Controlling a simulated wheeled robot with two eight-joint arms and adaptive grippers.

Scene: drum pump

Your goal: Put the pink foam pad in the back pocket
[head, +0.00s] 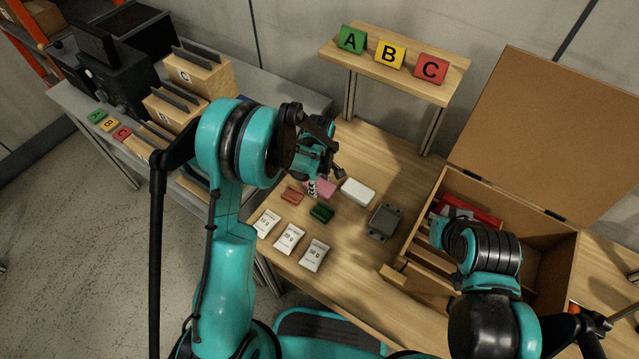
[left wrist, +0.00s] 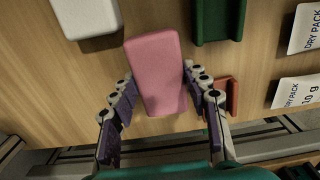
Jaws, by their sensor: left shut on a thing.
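The pink foam pad (head: 321,187) is on or just above the wooden table, partly hidden by my left gripper in the head view. In the left wrist view the pad (left wrist: 157,75) sits between the fingers of my left gripper (left wrist: 162,103), which are closed on its two long sides. I cannot tell whether the pad touches the table. The open wooden case (head: 570,262) with pockets stands at the right, its lid (head: 545,130) raised. A red thing (head: 470,212) lies in its back part. My right arm covers some of the pockets; its gripper does not show.
Close to the pad are a white block (head: 357,191), a dark green part (head: 321,212) and an orange-red part (head: 292,195). Several dry packs (head: 289,237) lie in front. A grey metal box (head: 384,221) sits between them and the case. A raised shelf (head: 455,85) holds letter signs.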

